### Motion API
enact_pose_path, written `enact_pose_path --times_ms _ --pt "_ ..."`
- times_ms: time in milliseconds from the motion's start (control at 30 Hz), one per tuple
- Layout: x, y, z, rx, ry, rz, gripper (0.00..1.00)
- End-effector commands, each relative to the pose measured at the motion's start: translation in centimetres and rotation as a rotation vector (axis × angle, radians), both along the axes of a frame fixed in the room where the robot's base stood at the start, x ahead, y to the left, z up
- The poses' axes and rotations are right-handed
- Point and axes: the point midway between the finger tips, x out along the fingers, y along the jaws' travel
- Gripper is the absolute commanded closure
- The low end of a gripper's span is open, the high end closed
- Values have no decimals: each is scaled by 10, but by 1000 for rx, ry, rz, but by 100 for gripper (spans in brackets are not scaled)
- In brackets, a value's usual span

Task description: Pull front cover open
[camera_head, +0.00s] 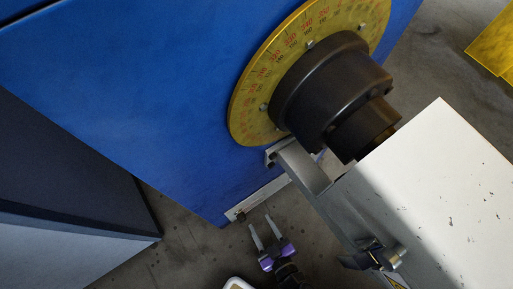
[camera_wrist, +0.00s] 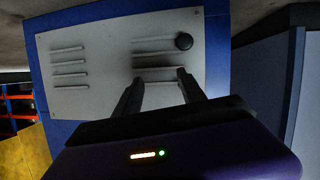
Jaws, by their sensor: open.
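The front cover (camera_wrist: 105,60) is a pale grey panel with rows of slots, set in a blue frame, and fills the upper wrist view. It looks closed. A round black knob (camera_wrist: 183,41) sits at its upper right. My gripper (camera_wrist: 159,76) is open and empty, its two dark fingers pointing at the panel below the knob. In the head view my gripper (camera_head: 260,220) shows with a purple body, below the blue machine (camera_head: 130,90). A pale strip (camera_head: 262,196) at the machine's lower edge is close to the fingertips; I cannot tell whether it is the cover.
A yellow dial (camera_head: 250,105) with a black hub (camera_head: 330,90) is on the machine. A white-topped block (camera_head: 440,180) stands at the right. A grey cabinet (camera_head: 70,190) stands at the left. Floor (camera_head: 180,240) is clear around my gripper.

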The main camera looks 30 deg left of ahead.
Motion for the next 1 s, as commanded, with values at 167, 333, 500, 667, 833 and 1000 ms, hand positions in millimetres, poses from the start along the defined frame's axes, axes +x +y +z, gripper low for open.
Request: enact_pose_path --times_ms 167,333,500,667,833,1000 --pt "-51 -3 -33 -4 141 91 52" --pt "-47 6 -35 20 164 85 52" --pt "-39 27 -46 19 163 84 52" --pt "-30 47 -55 18 162 82 52" --pt "-25 61 -60 18 163 82 52" --pt "-24 65 -59 17 163 82 52"
